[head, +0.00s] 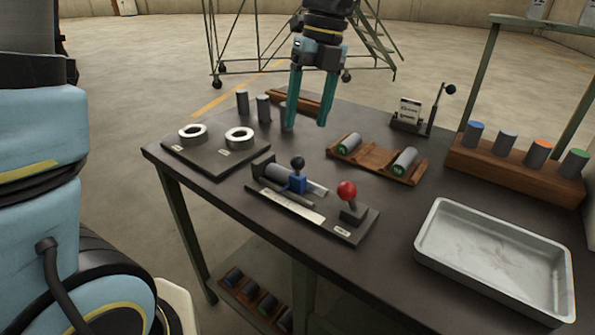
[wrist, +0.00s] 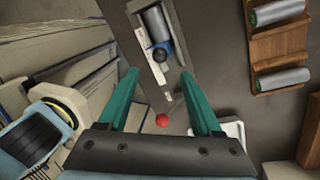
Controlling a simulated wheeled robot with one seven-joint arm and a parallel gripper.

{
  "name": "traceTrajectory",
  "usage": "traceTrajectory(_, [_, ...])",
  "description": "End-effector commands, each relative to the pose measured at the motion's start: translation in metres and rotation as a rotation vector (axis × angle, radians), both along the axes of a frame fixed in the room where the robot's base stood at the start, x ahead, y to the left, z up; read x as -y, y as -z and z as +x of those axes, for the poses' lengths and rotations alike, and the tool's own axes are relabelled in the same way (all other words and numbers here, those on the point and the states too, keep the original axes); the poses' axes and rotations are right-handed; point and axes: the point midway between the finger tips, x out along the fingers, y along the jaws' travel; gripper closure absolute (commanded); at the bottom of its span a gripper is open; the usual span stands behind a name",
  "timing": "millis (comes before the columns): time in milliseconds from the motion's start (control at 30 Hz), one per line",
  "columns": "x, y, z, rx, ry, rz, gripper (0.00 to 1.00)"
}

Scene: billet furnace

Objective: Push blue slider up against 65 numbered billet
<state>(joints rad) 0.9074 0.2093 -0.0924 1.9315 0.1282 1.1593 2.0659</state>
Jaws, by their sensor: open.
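The blue slider (head: 297,183) with a black ball knob (head: 298,163) sits on the dark measuring fixture at the table's front. A grey billet (head: 276,174) lies in the fixture to its left, against the end block. I cannot tell whether slider and billet touch. I cannot read 65 on any billet. My gripper (head: 307,123) is open and empty, pointing down above the table behind the fixture. The wrist view shows the black knob (wrist: 160,55) and the grey billet (wrist: 155,22) beyond my spread fingers; the blue body is mostly hidden under the knob.
A red ball lever (head: 347,190) stands at the fixture's right end. A wooden cradle (head: 375,163) with two billets lies behind it. A metal tray (head: 495,262) is at right, a wooden billet rack (head: 515,170) behind it. White rings (head: 239,137) and upright billets (head: 263,108) stand left.

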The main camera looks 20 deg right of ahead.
Motion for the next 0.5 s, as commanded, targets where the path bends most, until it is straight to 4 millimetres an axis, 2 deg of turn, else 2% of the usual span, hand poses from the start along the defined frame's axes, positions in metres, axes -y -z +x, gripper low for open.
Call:
traceTrajectory(100, [0.001,0.001,0.000,-0.001,0.086,0.009,0.34])
traceTrajectory(267, [-0.002,0.013,0.000,-0.004,0.103,0.014,0.34])
traceTrajectory(500, [-0.011,0.056,-0.001,-0.005,0.100,0.015,0.34])
